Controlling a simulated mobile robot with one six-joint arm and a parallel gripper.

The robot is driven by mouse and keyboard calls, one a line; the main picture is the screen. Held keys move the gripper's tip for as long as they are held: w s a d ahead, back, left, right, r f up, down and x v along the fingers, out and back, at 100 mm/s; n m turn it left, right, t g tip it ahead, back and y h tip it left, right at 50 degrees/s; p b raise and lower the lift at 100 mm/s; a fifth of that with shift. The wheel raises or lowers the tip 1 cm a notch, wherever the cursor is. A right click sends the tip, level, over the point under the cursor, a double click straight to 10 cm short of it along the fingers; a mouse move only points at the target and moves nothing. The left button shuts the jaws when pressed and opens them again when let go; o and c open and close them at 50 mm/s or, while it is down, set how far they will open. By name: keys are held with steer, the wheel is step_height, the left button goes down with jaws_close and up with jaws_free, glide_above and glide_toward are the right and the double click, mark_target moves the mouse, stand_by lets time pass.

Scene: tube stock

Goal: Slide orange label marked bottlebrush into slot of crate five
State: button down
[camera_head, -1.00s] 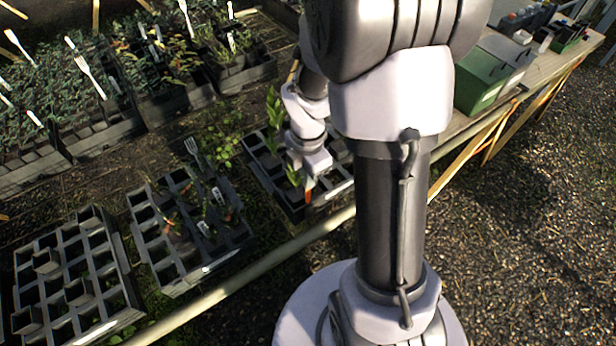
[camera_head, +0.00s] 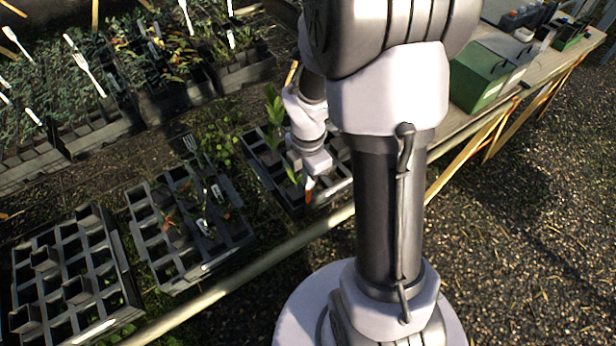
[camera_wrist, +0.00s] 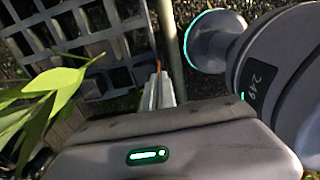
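The orange label (camera_head: 308,196) shows as a small orange tip below my gripper (camera_head: 310,182) in the head view. In the wrist view the two pale fingers of my gripper (camera_wrist: 158,90) are close together, with a thin orange strip (camera_wrist: 157,66) at their tips. The writing on the label cannot be read. My gripper is over the front right part of a black crate (camera_head: 262,178) with square cells and a leafy green plant (camera_head: 273,118). No crate number is readable. Whether the label's lower end is inside a slot cannot be told.
A black crate with small plants and pale labels (camera_head: 190,275) stands to the left, and a mostly empty crate (camera_head: 75,255) farther left. A pale rail (camera_head: 270,252) runs along the front. A green box (camera_head: 480,75) sits on the bench at right.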

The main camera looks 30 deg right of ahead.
steer(key=shift+f+b, duration=1.5)
steer(key=shift+f, duration=0.75)
steer(key=shift+f, duration=0.2)
steer(key=c, duration=2.1)
jaws_free()
steer(key=o, duration=0.5)
steer(key=shift+r, duration=0.1)
step_height(320, 180, up, 17)
steer(key=p, duration=0.7)
steer(key=shift+r+p, duration=0.1)
steer(key=shift+p, duration=0.25)
